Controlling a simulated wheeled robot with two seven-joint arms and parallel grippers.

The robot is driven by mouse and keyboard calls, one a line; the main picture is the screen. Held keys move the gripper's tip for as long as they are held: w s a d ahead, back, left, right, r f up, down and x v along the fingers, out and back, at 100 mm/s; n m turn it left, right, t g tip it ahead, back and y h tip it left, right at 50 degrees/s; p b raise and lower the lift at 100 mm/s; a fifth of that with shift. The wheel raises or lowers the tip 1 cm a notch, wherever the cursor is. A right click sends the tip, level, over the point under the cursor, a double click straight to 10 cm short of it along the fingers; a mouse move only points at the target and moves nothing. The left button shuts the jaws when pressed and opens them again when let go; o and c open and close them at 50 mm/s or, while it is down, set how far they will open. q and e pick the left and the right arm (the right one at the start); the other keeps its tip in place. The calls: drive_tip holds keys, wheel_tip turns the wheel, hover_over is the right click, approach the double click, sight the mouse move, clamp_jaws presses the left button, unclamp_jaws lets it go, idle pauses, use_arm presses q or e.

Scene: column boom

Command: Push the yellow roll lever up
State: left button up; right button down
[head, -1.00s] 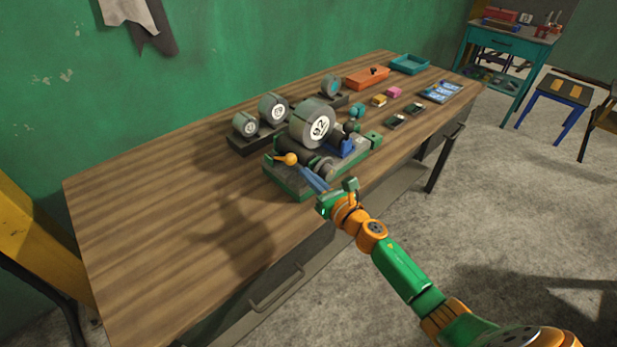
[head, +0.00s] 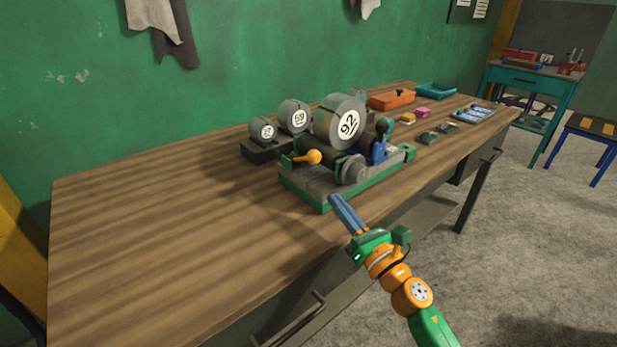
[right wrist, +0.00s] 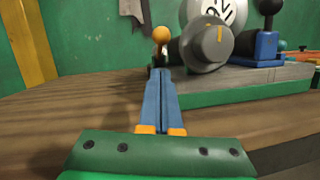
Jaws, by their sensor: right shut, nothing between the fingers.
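The roll lever ends in a round yellow-orange knob (head: 314,157) at the left end of a grey and green machine (head: 312,187) on the workbench. The knob also shows in the right wrist view (right wrist: 161,34), beyond and above the fingertips, on a short dark stem. My right gripper (head: 334,199) is shut and empty, its two blue fingers together. It is in front of the machine, near the bench's front edge, apart from the knob. In the right wrist view the fingers (right wrist: 161,73) point toward the lever. My left gripper is not in view.
A large roll marked 92 (head: 340,122) rests on the machine. A blue lever with a black knob (head: 380,143) is at its right. The left part of the bench (head: 150,235) is clear.

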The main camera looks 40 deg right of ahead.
sight(314, 184)
drive_tip(key=shift+w+r, duration=0.2)
drive_tip(key=shift+w, duration=0.05)
drive_tip(key=p+x, duration=0.2)
drive_tip(key=x, duration=0.7)
drive_tip(key=shift+w+f, duration=0.1)
drive_tip(key=shift+w, duration=0.15)
